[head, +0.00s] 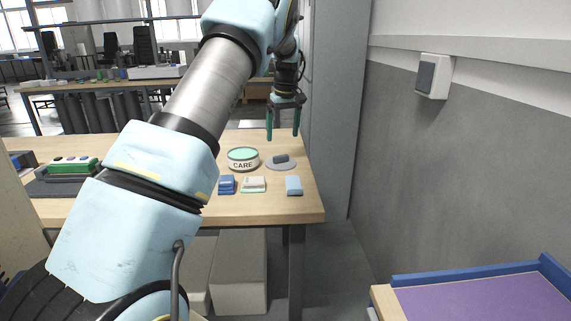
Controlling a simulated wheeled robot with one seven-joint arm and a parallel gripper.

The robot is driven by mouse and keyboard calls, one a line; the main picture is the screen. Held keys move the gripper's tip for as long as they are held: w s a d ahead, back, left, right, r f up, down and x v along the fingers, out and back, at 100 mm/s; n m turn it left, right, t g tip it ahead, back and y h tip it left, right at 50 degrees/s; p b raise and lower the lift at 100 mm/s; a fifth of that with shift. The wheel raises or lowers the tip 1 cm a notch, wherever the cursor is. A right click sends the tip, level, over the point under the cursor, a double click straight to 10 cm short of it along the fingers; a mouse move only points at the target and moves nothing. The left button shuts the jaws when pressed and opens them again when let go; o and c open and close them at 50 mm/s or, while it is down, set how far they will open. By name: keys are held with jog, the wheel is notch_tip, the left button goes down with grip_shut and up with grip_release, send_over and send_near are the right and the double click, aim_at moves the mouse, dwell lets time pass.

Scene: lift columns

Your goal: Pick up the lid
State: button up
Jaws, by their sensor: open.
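The lid (286,166) is a flat grey disc with a dark raised handle on top, lying on the wooden table near its right side. A round white tin (243,165) marked "CARE", with a green top, stands just left of the lid. My gripper (283,137) points down above and slightly behind the lid in the picture. Its two green fingers are apart with nothing between them. The gripper looks clear of the lid, but the exact height and depth gap cannot be told from this view.
In front of the lid lie a blue stack (227,184), a white-and-green block (253,184) and a light blue block (293,186). A dark tray with green things (72,168) is at the left. A grey wall (465,165) and a purple-topped surface (485,300) are right.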

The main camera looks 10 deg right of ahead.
aim_at(281, 156)
jog(key=f, duration=0.2)
jog(key=f+p, duration=0.1)
jog(key=f, duration=0.2)
jog(key=w+f+p, duration=0.1)
jog(key=f, duration=0.2)
jog(key=shift+a+f, duration=0.2)
jog(key=shift+f, duration=0.05)
jog(key=shift+c, duration=0.2)
jog(key=c, duration=1.3)
jog(key=shift+c, duration=0.2)
jog(key=shift+r, duration=0.15)
